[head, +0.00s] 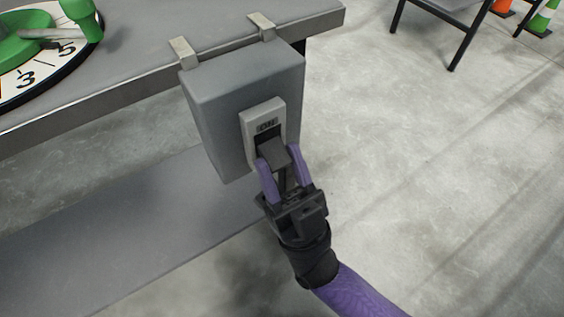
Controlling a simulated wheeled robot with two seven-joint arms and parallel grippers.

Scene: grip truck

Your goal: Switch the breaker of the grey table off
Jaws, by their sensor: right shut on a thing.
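The breaker (212,112) is a grey box that hangs by two metal hooks from the edge of the grey table (150,62). A dark switch lever (273,151) sticks out of the plate and points down and outward. My right gripper (281,160) is at the lever from below, with its purple fingers on either side of it, shut on it. The fingers hide the lower part of the lever and plate. My left gripper is not in view.
A dial with numbers and green parts (38,50) lies on the table at the upper left. A lower grey shelf (110,215) runs under the table. A black-legged stand (455,45) and orange and green cones (545,17) stand at the upper right. The floor to the right is clear.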

